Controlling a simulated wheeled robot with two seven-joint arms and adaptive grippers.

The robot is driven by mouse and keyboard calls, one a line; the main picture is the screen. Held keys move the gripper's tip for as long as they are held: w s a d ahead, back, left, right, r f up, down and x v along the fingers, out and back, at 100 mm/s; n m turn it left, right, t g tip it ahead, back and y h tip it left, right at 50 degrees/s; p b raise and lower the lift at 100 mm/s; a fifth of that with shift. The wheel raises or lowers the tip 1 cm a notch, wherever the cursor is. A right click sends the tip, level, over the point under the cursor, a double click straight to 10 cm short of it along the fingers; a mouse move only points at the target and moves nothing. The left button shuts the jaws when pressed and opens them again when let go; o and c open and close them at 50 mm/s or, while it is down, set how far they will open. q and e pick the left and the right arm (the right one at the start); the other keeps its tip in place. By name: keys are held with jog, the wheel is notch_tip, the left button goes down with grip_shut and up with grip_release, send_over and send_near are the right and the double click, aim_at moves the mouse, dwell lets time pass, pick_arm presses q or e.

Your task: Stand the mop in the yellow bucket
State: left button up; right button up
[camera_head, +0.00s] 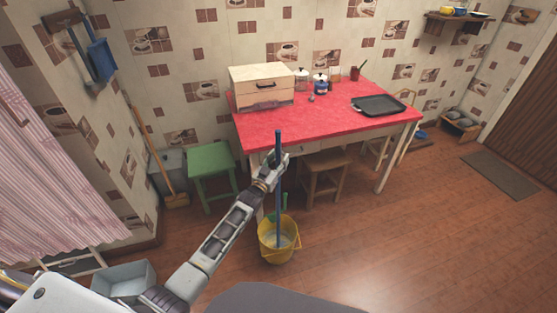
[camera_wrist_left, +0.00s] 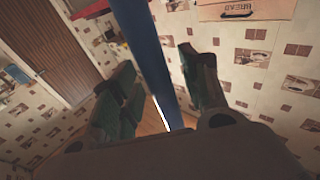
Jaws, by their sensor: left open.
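The mop's blue handle (camera_head: 278,200) stands nearly upright, its lower end inside the yellow bucket (camera_head: 267,249) on the floor. The mop's head is hidden or too small to tell. My left gripper (camera_head: 275,163) is at the upper part of the handle. In the left wrist view the blue handle (camera_wrist_left: 148,55) passes between the two green-padded fingers of my left gripper (camera_wrist_left: 163,88). The fingers are apart, with a gap visible beside the handle. My right gripper is not in view.
A red-topped table (camera_head: 330,119) stands behind the bucket, carrying a bread box (camera_head: 262,92) and a dark tray (camera_head: 379,105). A green stool (camera_head: 210,161) and a wooden stool (camera_head: 326,163) stand near it. A grey basin (camera_head: 124,279) is at lower left. Floor right of the bucket is clear.

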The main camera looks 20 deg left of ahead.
pick_arm(q)
jog(key=v, duration=1.1)
jog(key=shift+s, duration=0.3)
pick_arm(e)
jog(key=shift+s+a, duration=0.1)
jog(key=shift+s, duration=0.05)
pick_arm(q)
jog(key=shift+a+f, duration=0.1)
dwell(0.5)
